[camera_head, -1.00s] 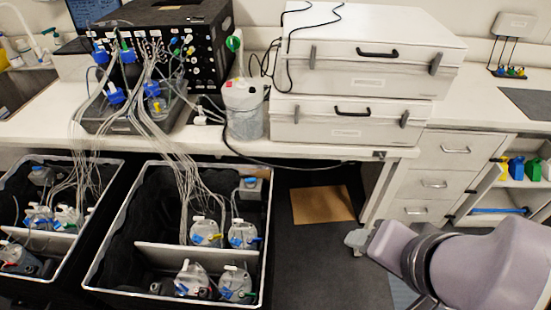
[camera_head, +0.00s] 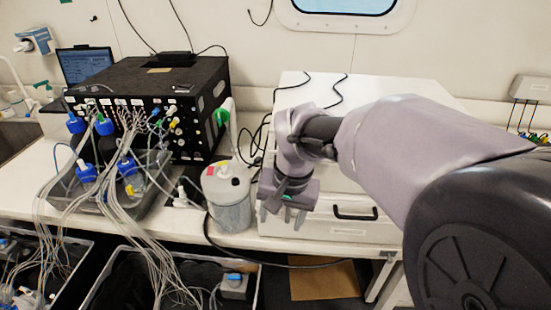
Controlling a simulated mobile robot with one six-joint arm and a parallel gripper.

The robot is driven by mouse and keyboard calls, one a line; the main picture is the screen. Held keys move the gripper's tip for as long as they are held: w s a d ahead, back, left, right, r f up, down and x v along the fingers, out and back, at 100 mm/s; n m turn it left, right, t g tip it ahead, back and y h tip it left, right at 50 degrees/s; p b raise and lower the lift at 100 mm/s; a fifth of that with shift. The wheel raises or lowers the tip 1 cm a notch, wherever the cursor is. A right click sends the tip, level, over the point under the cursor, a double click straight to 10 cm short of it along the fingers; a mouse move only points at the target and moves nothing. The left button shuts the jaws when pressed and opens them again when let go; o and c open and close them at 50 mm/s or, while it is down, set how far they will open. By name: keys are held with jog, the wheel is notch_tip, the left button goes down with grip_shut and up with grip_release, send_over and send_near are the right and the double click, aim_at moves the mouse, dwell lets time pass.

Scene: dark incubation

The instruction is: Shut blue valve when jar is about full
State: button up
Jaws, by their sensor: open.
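A translucent jar (camera_head: 228,212) with a white lid stands on the bench in front of the black instrument box. A green-handled fitting (camera_head: 222,117) is above it. Its fill level is hard to make out. Several blue fittings, one of them at the tray's front (camera_head: 86,173), show among the tubing at left; I cannot tell which is the blue valve. My gripper (camera_head: 283,217) points down just right of the jar, in front of the white case. It is open, and I see nothing between its fingers.
The black instrument box (camera_head: 150,95) with many thin tubes stands at the back left. The white case (camera_head: 345,228) is behind my arm at right. A black cable (camera_head: 222,245) loops around the jar's base. Black bins (camera_head: 160,270) sit below the bench edge.

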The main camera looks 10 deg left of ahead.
jog(key=w+a+f+n+g+h+p, duration=0.1)
jog(key=a+f+n, duration=0.1)
jog(key=a+f, duration=0.75)
send_over(234, 277)
notch_tip(234, 277, down, 4)
jog(key=shift+g+h, duration=0.3)
notch_tip(234, 277, down, 18)
jog(key=b, duration=0.5)
jog(key=shift+r, duration=0.15)
